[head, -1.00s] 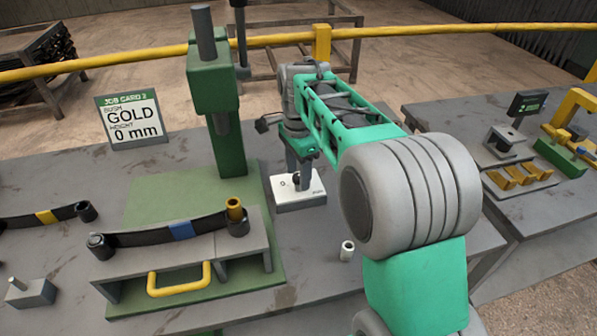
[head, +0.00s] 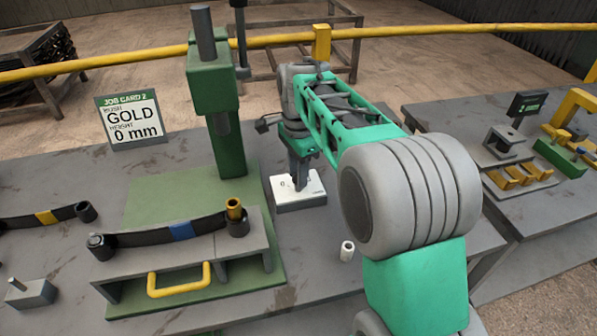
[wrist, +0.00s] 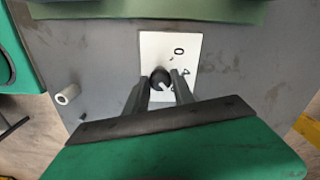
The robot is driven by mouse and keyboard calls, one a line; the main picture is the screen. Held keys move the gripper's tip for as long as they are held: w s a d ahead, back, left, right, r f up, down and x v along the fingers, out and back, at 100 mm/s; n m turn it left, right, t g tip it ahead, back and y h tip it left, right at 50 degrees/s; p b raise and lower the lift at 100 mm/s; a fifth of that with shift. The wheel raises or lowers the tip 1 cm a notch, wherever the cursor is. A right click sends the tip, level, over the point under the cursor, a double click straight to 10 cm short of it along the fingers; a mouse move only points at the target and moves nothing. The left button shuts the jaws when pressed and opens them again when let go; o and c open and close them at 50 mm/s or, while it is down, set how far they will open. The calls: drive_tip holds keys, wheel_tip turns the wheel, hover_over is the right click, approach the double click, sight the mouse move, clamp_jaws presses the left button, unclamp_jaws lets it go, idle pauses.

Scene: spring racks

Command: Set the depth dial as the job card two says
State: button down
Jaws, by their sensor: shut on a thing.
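Job card 2 (head: 131,112) stands at the back left of the bench and reads bush GOLD, height 0 mm. The depth dial is a white plate (head: 312,203) to the right of the green press. In the wrist view the plate (wrist: 154,45) shows a 0 and a 4, with another mark partly hidden. Its round black knob (wrist: 158,77) has a white pointer line directed to the lower right in that view, away from the 0. My gripper (head: 300,184) is down at the plate, its fingers (wrist: 160,80) shut on the knob from both sides.
The green press (head: 213,75) stands left of my arm. A leaf spring (head: 160,235) with a gold bush (head: 234,207) in its eye lies on the fixture with a yellow handle (head: 180,280). A small white bush (head: 347,250) stands on the bench right of the fixture.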

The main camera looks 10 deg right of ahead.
drive_tip(key=n+p, duration=0.2)
drive_tip(key=n, duration=0.2)
drive_tip(key=shift+r+n, duration=0.1)
drive_tip(key=shift+n, duration=0.3)
drive_tip(key=n+p, duration=0.1)
drive_tip(key=n, duration=0.4)
drive_tip(key=shift+p, duration=0.3)
drive_tip(key=n+p, duration=0.1)
drive_tip(key=n, duration=0.8)
drive_tip(key=shift+d+n+p, duration=0.1)
drive_tip(key=shift+n+p, duration=0.3)
drive_tip(key=c, duration=1.1)
unclamp_jaws()
drive_tip(key=shift+o, duration=0.2)
